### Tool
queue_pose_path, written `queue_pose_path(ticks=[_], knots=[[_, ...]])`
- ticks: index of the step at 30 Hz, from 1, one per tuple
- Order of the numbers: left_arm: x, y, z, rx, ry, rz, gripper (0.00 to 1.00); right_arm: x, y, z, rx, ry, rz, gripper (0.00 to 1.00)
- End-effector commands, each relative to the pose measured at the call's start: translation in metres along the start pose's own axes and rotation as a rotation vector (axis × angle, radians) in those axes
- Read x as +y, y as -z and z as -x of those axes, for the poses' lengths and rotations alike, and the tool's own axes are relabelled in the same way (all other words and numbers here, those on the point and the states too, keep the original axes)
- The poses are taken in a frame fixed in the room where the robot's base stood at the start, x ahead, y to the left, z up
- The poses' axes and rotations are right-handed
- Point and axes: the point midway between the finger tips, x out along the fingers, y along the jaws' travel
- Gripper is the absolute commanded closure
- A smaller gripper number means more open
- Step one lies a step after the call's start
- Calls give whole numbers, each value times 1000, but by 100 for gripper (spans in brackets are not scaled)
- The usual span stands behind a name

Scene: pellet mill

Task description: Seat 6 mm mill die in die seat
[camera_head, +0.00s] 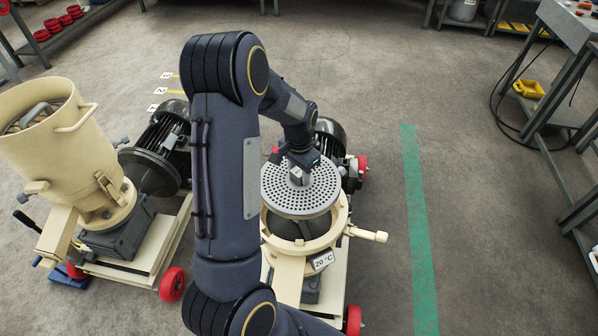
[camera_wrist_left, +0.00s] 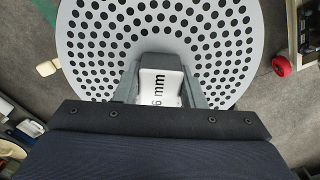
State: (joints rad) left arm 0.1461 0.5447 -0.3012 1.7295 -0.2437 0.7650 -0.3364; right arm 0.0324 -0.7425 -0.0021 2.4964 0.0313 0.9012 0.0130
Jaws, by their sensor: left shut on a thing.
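The 6 mm mill die (camera_head: 312,192) is a round grey plate full of holes. My left gripper (camera_head: 300,172) is shut on its raised middle block, which reads "6 mm" in the left wrist view (camera_wrist_left: 162,85). In the head view the die appears above the die seat (camera_head: 322,240), the cream ring of the open mill, and overlaps its far part. The seat's front opening shows dark below the plate. I cannot tell how large the gap is between die and seat. My right gripper is not in view.
A second mill with a cream hopper (camera_head: 50,135) stands at left. A workbench (camera_head: 570,30) is at right. Floor around the green stripe (camera_head: 418,225) is clear.

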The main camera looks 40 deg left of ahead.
Motion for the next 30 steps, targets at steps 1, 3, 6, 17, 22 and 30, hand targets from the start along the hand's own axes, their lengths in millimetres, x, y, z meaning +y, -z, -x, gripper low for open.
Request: queue_pose_path(ticks=[1, 3, 6, 17, 22, 30], knots=[[0, 2, 3, 7, 2, 0, 100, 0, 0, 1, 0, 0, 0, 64], [0, 2, 3, 7, 2, 0, 100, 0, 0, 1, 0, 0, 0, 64], [0, 2, 3, 7, 2, 0, 100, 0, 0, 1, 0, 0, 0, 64], [-1, -1, 1, 8, 2, 0, 100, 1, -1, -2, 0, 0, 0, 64], [-1, 0, -7, 8, 2, 0, 100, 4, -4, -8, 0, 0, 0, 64], [-1, 0, -25, 8, 2, 0, 100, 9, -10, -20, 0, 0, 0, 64]])
